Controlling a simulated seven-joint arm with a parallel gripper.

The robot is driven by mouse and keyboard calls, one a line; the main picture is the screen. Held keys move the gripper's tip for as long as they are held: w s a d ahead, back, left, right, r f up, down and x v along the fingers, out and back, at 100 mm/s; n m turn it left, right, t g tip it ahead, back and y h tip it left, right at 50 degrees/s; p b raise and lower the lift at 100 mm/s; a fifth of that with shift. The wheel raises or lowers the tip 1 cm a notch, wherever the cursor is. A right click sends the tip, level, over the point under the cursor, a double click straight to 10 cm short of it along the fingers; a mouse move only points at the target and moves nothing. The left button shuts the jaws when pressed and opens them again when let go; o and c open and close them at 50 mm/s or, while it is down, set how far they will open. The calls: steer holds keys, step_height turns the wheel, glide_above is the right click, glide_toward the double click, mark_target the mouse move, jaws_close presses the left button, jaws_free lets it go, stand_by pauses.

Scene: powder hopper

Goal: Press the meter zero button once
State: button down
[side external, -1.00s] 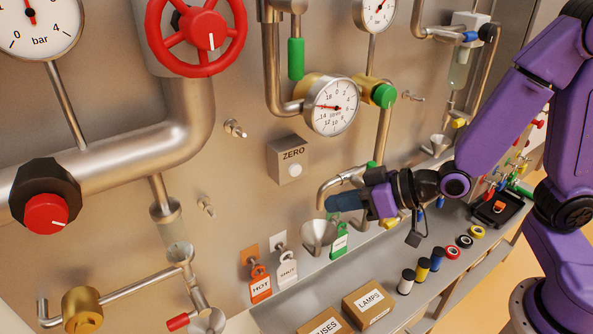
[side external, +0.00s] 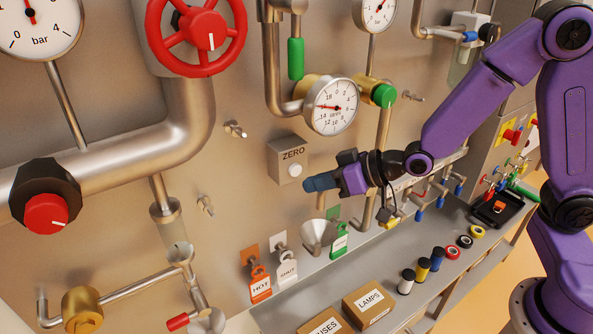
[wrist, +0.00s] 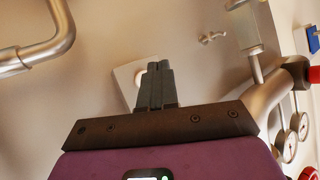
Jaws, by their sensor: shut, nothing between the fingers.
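The ZERO box (side external: 288,160) is a grey box on the steel panel, with a round white button (side external: 295,170) on its face below the word ZERO. The round meter (side external: 332,105) with a white dial is above it to the right. My gripper (side external: 306,184) is shut and empty, its blue-grey fingertips just below and right of the button in the side view. I cannot tell whether they touch it.
A funnel (side external: 319,234) is below my gripper, with orange, white and green tags near it. A bent pipe (side external: 280,90) and a green-ended valve (side external: 384,95) are above. A shelf below holds a LAMPS box (side external: 369,305) and several spools.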

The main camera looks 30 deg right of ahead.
steer(key=shift+w, duration=0.9)
steer(key=shift+w, duration=0.1)
stand_by(1.4)
steer(key=shift+w, duration=0.3)
steer(key=shift+w, duration=0.35)
stand_by(0.7)
steer(key=shift+s, duration=0.8)
steer(key=shift+s, duration=2.5)
